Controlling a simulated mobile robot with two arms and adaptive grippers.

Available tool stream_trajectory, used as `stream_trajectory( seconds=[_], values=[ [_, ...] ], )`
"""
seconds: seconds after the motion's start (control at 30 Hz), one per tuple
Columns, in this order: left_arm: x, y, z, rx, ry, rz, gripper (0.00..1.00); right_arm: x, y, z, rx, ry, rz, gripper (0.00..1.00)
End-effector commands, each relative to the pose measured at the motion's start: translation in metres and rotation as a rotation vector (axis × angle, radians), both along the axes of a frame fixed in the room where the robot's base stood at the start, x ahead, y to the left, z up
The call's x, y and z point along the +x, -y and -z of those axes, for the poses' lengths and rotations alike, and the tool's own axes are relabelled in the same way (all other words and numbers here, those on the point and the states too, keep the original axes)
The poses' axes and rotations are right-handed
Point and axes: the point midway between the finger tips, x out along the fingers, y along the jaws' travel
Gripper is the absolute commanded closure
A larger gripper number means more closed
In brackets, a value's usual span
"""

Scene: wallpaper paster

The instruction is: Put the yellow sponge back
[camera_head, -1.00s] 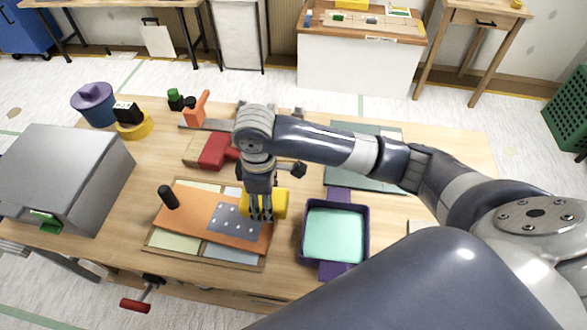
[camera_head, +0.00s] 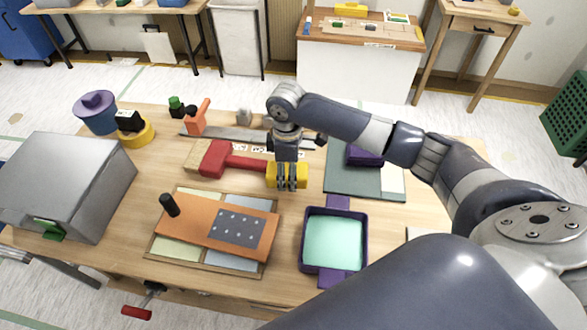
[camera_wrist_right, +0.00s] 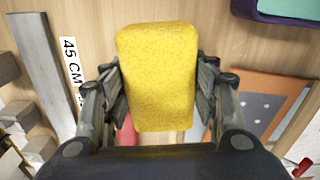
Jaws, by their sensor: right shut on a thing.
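The yellow sponge (camera_head: 300,175) is held in my right gripper (camera_head: 287,186) over the middle of the workbench, in the head view. It also shows in the right wrist view (camera_wrist_right: 156,75), gripped from both sides by the fingers of my right gripper (camera_wrist_right: 162,95). How high it is above the bench is hard to tell. It shows behind the purple tray with light green inside (camera_head: 334,238) and at the end of the red brush handle (camera_head: 250,162). My left gripper is not seen.
An orange plate (camera_head: 205,226) with a black knob lies on a framed board at the front. A grey box (camera_head: 65,185) stands at the left. A steel ruler (camera_head: 222,134) lies behind the brush. A dark green mat (camera_head: 372,184) with a purple object lies right of the gripper.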

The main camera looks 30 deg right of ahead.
Motion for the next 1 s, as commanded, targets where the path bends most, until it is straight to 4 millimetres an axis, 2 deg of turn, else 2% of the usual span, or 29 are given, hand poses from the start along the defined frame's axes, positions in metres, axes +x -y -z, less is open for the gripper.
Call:
stream_trajectory(
  seconds=[0.33, 0.4, 0.5, 0.6, 1.0],
  values=[
    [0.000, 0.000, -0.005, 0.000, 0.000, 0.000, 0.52, 0.021, 0.028, 0.006, 0.000, -0.004, 0.001, 0.71],
    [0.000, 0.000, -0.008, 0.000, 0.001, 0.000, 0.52, 0.019, 0.027, 0.021, 0.000, -0.005, 0.000, 0.71],
    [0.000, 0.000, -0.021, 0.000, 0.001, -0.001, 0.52, 0.019, 0.026, 0.025, 0.002, -0.003, -0.001, 0.71],
    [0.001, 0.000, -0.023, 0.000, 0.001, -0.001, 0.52, 0.020, 0.026, 0.032, 0.000, 0.000, -0.002, 0.71],
    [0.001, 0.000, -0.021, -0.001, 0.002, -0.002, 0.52, 0.019, 0.026, 0.038, 0.000, -0.001, -0.001, 0.71]
  ],
)
